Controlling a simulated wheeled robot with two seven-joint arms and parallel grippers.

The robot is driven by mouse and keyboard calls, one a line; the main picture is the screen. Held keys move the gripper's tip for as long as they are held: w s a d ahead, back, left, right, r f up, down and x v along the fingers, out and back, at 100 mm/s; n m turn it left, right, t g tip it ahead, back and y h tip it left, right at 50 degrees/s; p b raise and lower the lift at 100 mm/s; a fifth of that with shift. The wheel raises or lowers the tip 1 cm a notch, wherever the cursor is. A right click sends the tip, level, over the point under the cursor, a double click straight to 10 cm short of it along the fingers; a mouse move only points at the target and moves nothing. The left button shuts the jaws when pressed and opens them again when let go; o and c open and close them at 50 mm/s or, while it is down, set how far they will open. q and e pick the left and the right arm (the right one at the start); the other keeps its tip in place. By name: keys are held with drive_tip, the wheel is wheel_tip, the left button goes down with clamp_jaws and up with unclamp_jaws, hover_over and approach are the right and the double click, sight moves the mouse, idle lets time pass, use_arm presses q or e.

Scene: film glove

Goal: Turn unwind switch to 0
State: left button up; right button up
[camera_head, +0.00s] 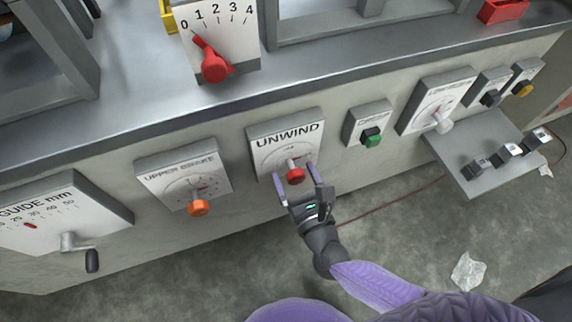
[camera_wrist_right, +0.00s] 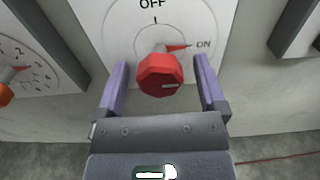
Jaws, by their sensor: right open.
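The unwind switch is a red knob (camera_head: 295,175) on a white panel labelled UNWIND (camera_head: 289,135) on the machine's front. In the right wrist view, the red knob (camera_wrist_right: 160,74) has a red pointer (camera_wrist_right: 177,47) directed right toward the ON mark. The OFF mark (camera_wrist_right: 152,4) and a short line are at the top of the dial. My right gripper (camera_head: 296,177) is open, with its purple fingers on either side of the knob. In the wrist view, gaps show between the fingers (camera_wrist_right: 162,82) and the knob. My left gripper is not in view.
Left of the unwind panel are the upper brake panel with an orange knob (camera_head: 198,207) and a crank (camera_head: 90,259). To its right are a green button (camera_head: 371,137) and a grey shelf (camera_head: 482,150). A red lever (camera_head: 214,66) stands above on a 0–4 scale.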

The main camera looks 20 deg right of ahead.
drive_tip(key=shift+s, duration=0.1)
drive_tip(key=shift+c, duration=0.5)
clamp_jaws()
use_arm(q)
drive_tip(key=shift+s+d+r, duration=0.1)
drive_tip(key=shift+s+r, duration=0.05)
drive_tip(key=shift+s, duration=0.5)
